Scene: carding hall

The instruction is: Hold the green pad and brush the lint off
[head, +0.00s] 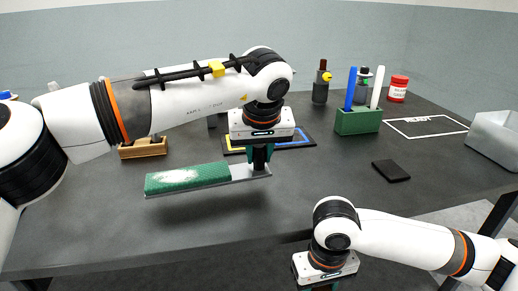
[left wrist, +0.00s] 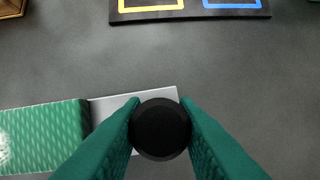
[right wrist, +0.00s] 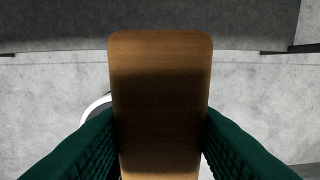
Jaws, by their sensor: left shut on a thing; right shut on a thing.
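The green pad (head: 180,178) has a white patch of lint on top and sits on a thin grey plate (head: 247,173). My left gripper (head: 261,158) is shut on the black round knob (left wrist: 160,128) at the plate's bare end. The plate appears to be a little above the table, with a shadow under it. In the left wrist view the pad (left wrist: 45,138) is cut by the left edge. My right gripper (head: 322,286) is low at the front, at the picture's bottom edge. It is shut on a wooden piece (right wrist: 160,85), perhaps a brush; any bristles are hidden.
On the dark table (head: 330,205) are a black board with yellow and blue outlines (head: 305,141), a wooden tray (head: 143,149), a green holder (head: 358,122) with upright items, bottles, a red jar (head: 397,90), a dark block (head: 390,170) and a grey bin (head: 492,143). The table's front middle is clear.

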